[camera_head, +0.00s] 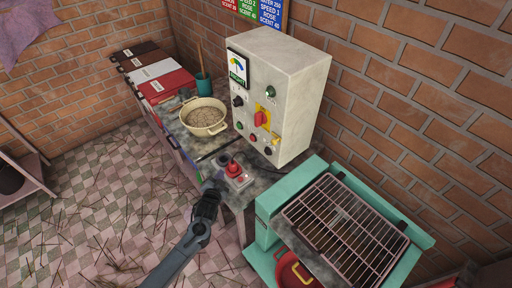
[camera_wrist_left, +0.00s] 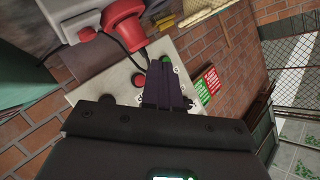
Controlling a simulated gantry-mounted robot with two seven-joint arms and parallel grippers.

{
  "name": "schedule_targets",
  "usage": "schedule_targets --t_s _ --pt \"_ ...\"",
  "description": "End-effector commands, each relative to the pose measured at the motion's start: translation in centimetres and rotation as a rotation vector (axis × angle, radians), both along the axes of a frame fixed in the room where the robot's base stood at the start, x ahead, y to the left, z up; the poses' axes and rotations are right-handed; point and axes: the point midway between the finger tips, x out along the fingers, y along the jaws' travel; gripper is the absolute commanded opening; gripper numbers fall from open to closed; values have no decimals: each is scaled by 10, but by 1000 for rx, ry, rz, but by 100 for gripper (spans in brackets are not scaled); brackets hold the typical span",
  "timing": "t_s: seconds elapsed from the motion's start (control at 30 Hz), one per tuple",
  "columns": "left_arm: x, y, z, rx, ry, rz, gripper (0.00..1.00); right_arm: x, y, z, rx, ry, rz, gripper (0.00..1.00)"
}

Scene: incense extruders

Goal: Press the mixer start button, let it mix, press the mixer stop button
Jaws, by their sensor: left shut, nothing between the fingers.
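My left gripper (camera_head: 211,190) is in front of the bench's near edge in the head view, low beside a grey box with a red fitting (camera_head: 235,170). In the left wrist view its dark fingers (camera_wrist_left: 164,66) are together and empty, over a pale button panel (camera_wrist_left: 92,85). A green button (camera_wrist_left: 165,58) shows just at the fingertips; I cannot tell if they touch it. A red button (camera_wrist_left: 138,80) is left of the fingers. My right gripper is not in view.
A tall grey control cabinet (camera_head: 300,90) with knobs and a red rotary switch stands behind on the bench. A cream bowl (camera_head: 204,118) of brown material sits left of it. A teal frame with a wire rack (camera_head: 345,225) stands right. Open tiled floor (camera_head: 100,215) lies left.

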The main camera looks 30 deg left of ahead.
Motion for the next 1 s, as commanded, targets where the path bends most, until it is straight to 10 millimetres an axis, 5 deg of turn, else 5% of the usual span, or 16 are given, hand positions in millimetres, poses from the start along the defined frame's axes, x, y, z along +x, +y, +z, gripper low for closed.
schedule_targets --t_s 0.03,0.1,0.4,1.0 --pt "14 8 -14 4 -17 15 0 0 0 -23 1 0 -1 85" --pt "30 15 -14 4 -35 30 0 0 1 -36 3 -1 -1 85" --pt "76 22 19 5 -138 38 0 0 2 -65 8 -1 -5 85" --pt "85 21 28 3 -157 37 0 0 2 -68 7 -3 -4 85"
